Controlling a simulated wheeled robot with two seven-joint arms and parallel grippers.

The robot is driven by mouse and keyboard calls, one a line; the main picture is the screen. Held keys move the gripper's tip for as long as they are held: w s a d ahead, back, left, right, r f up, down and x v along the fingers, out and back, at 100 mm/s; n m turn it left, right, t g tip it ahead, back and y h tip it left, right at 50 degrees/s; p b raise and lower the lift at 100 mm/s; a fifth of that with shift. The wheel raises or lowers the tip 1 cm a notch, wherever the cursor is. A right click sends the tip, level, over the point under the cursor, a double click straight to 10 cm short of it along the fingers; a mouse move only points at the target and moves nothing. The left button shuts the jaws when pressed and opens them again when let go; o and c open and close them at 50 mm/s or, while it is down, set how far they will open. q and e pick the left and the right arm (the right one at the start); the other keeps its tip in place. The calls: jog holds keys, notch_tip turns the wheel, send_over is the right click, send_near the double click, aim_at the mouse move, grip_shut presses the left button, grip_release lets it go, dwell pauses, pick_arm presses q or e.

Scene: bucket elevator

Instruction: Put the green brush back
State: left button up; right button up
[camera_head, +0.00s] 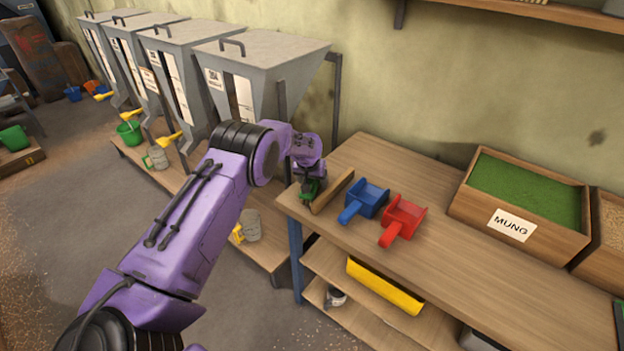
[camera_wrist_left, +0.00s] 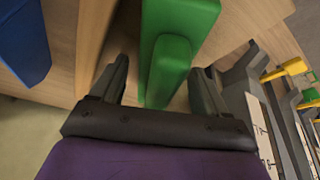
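The green brush (camera_head: 309,187) is at the left end of the wooden bench, mostly hidden by my gripper in the head view. In the left wrist view, the green brush (camera_wrist_left: 170,68) has a narrow handle running between my fingers and a wider part beyond. My left gripper (camera_head: 308,182) is over the bench end, pointing down at the brush. In the left wrist view, the fingers of my left gripper (camera_wrist_left: 160,85) are apart, one on each side of the handle, with a gap at least on the left side. My right gripper is out of view.
A thin upright wooden board (camera_head: 333,191) stands close beside the brush. A blue scoop (camera_head: 365,199) and a red scoop (camera_head: 403,218) lie to its right. A MUNG crate (camera_head: 470,215) is at the back right. Grey hoppers (camera_head: 262,58) line the wall at left.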

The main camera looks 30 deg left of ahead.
pick_arm(q)
jog(key=shift+r, duration=0.45)
jog(key=b+v, duration=0.1)
jog(key=v, duration=0.9)
jog(key=shift+s+d+r, duration=0.1)
jog(key=shift+s+r, duration=0.15)
jog(key=shift+r, duration=0.05)
jog(key=shift+s+r, duration=0.15)
jog(key=shift+r, duration=0.2)
